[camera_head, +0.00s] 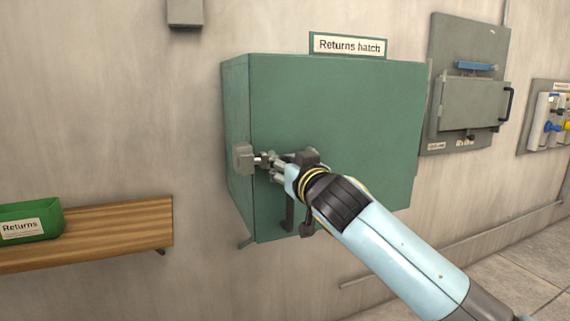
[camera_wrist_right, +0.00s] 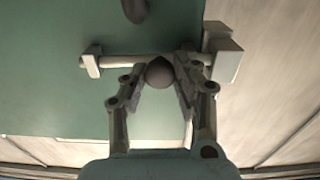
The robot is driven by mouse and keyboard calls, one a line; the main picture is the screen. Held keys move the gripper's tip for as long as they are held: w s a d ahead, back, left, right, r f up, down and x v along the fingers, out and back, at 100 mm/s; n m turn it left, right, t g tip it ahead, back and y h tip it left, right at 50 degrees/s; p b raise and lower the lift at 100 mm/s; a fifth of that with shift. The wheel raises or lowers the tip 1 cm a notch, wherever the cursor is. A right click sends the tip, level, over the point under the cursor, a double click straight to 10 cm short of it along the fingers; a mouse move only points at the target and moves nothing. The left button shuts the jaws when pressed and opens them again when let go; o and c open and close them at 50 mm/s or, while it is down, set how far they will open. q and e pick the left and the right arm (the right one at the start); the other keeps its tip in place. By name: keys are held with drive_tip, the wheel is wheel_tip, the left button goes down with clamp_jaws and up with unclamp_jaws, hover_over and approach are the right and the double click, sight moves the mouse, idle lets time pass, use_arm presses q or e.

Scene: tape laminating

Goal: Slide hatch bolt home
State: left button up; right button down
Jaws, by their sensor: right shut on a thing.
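The green returns hatch (camera_head: 340,110) is a box on the wall with its door closed. A pale bolt rod (camera_wrist_right: 115,62) runs across its front, with a dark round knob (camera_wrist_right: 160,72). In the right wrist view, the rod's left end is at a small pale bracket (camera_wrist_right: 91,61). Its right end runs behind the finger to the grey keeper block (camera_wrist_right: 224,57); how far it enters is hidden. The keeper also shows at the hatch's left edge in the head view (camera_head: 243,158). My right gripper (camera_head: 272,164) is shut on the knob, its fingers on either side.
A dark vertical handle (camera_head: 289,212) is on the hatch below my gripper. A wooden shelf (camera_head: 120,226) with a green Returns bin (camera_head: 30,222) is at the left. A grey panel (camera_head: 470,105) and a switch panel (camera_head: 552,125) hang at the right.

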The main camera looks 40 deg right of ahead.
drive_tip(key=c, duration=1)
unclamp_jaws()
drive_tip(key=shift+w+a, duration=0.15)
drive_tip(key=shift+a, duration=0.15)
use_arm(q)
drive_tip(key=shift+s+d, duration=0.2)
drive_tip(key=shift+d, duration=0.65)
use_arm(e)
drive_tip(key=v, duration=1.2)
drive_tip(key=shift+d, duration=0.2)
